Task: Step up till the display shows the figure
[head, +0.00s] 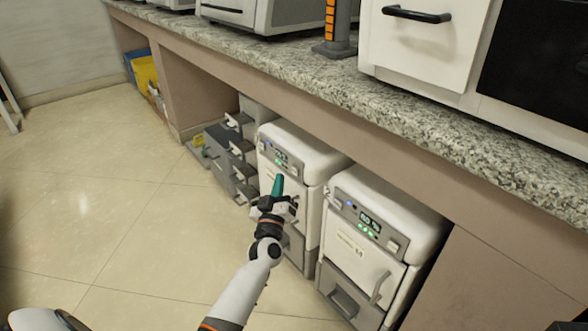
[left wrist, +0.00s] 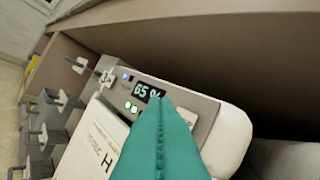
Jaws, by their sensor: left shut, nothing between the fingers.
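Two white cabinet units stand side by side under the counter. The left unit (head: 312,168) has a small dark display (head: 281,155) with green lights below it. In the left wrist view the display (left wrist: 148,92) appears to read 65 %, with lit green spots (left wrist: 131,107) at its lower left and a blue light near it. My left gripper (head: 278,184) has teal fingers, shut and empty, in front of the left unit's upper front. In the left wrist view its fingers (left wrist: 160,140) cover part of the panel beside the display; contact cannot be told. My right gripper is not in view.
The right unit (head: 387,205) has its own lit display (head: 370,222) and a handle. Grey drawers (head: 222,150) stand left of the units. A granite counter (head: 400,98) overhangs them. The tiled floor (head: 110,190) at left is clear.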

